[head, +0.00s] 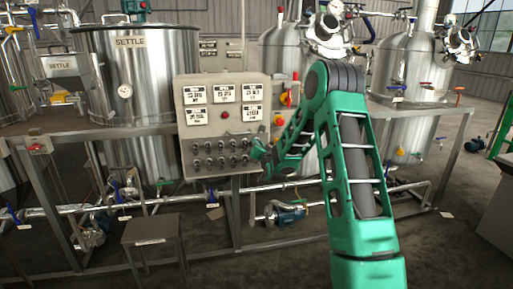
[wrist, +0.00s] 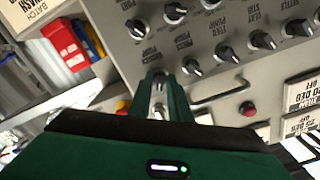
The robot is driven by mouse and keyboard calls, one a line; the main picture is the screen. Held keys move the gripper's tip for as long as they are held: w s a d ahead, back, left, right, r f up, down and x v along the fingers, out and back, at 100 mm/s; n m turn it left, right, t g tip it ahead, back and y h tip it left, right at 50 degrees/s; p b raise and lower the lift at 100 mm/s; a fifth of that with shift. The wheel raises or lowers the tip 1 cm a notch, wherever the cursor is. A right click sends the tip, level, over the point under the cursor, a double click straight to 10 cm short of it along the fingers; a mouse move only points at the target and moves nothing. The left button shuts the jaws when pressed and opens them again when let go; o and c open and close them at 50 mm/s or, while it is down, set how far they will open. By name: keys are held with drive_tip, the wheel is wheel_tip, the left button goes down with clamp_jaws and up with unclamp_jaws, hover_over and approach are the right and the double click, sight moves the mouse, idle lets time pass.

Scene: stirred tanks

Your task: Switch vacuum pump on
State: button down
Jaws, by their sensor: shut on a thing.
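The grey control panel (head: 244,116) carries rows of small black and silver rotary switch knobs. My gripper (head: 258,149) is at the lower right of the panel, at the right end of the knob rows. In the wrist view my gripper (wrist: 159,92) has its green fingers closed around one switch knob (wrist: 158,100), which is partly hidden between them. Neighbouring knobs (wrist: 192,67) stand close by. The printed labels appear upside down there, and some show the word pump. I cannot read which label belongs to the gripped knob, so I cannot tell which one is the vacuum pump switch.
A red button (wrist: 248,108) and a bent metal handle (wrist: 222,92) are near my fingers. A steel settle tank (head: 140,75) stands left of the panel. A small stool (head: 153,232) is on the floor in front. Pipes and a blue pump (head: 288,215) run low behind the frame.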

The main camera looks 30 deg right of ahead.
drive_tip(key=shift+a+f, duration=0.1)
drive_tip(key=shift+f, duration=0.05)
drive_tip(key=c, duration=1.9)
unclamp_jaws()
drive_tip(key=shift+o, duration=0.2)
drive_tip(key=shift+s, duration=0.15)
drive_tip(key=v, duration=1)
drive_tip(key=shift+a, duration=0.15)
drive_tip(key=shift+s, duration=0.15)
